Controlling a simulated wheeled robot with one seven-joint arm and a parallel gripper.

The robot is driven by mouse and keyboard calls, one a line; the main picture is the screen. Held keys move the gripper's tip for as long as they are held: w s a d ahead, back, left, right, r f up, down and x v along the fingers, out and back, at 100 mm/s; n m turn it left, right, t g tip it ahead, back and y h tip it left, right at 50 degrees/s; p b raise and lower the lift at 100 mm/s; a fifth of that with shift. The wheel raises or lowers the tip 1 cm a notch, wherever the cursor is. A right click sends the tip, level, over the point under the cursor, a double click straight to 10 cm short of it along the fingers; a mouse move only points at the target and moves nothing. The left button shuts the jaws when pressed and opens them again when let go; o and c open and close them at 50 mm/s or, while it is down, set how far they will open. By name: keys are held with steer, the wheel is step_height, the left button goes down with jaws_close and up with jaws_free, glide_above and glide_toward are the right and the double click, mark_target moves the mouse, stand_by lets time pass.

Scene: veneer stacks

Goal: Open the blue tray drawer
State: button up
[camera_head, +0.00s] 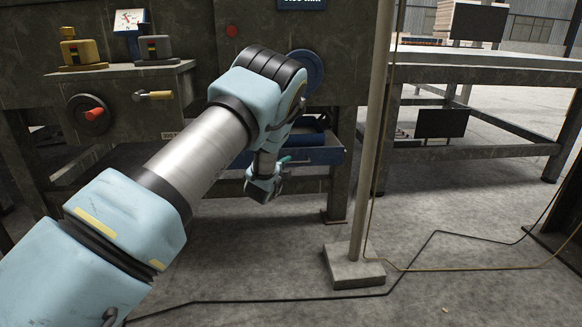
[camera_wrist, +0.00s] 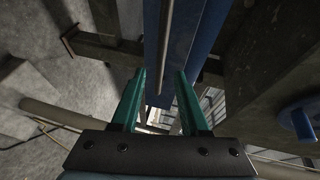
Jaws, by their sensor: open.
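The blue tray drawer (camera_head: 322,155) sits low under the machine in the head view, partly hidden behind my arm. In the wrist view its blue front (camera_wrist: 184,60) runs down the upper middle, with a thin grey bar (camera_wrist: 166,45) along it that looks like its handle. My gripper (camera_head: 287,160) is at the drawer's front; it also shows in the wrist view (camera_wrist: 163,76). Its two green fingers are apart, and the lower end of the bar appears between them. Nothing is clamped. I cannot tell whether the fingers touch the bar.
A pole on a square foot (camera_head: 354,268) stands right of the drawer, with cables on the floor around it. A workbench (camera_head: 480,68) is at the back right. A handwheel (camera_head: 88,114) is on the machine at left. The concrete floor in front is mostly clear.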

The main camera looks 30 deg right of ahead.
mark_target(290, 163)
steer(key=shift+b+x, duration=0.3)
steer(key=shift+x, duration=1.95)
steer(key=shift+a, duration=0.1)
jaws_close()
